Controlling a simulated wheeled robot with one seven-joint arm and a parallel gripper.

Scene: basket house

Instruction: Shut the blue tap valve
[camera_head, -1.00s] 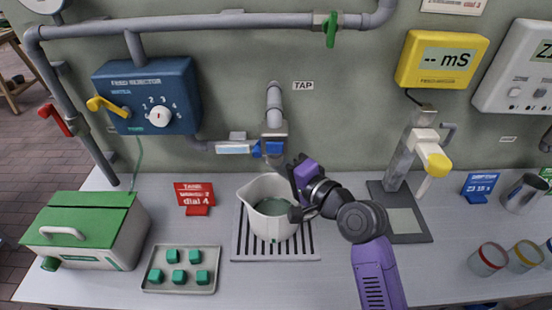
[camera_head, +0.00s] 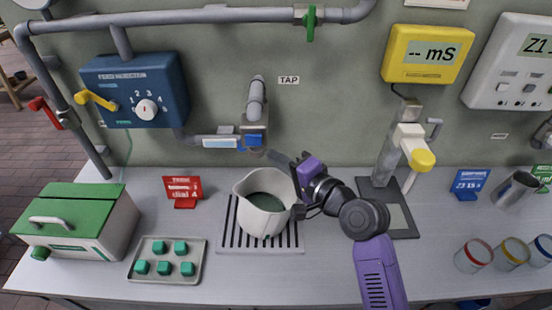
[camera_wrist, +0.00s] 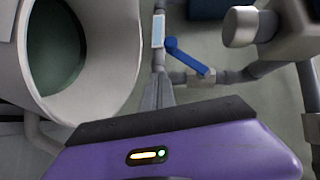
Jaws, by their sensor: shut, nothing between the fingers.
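The blue tap valve (camera_head: 254,139) sits on the wall pipe beneath the TAP label. In the wrist view its blue lever (camera_wrist: 192,56) slants across the grey pipework. My gripper (camera_head: 272,155) is shut and empty, its narrow grey fingers pointing up and left towards the valve from the lower right. In the wrist view the finger tips (camera_wrist: 160,80) end just below the lever, with a gap showing in the picture. True depth between them is hard to judge.
A white jug (camera_head: 245,193) stands on a slotted drain grate (camera_head: 230,243) below the tap, close to my gripper's left. A grey stand with a yellow knob (camera_head: 422,160) is to the right. A tray of green cubes (camera_head: 192,274) lies front left.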

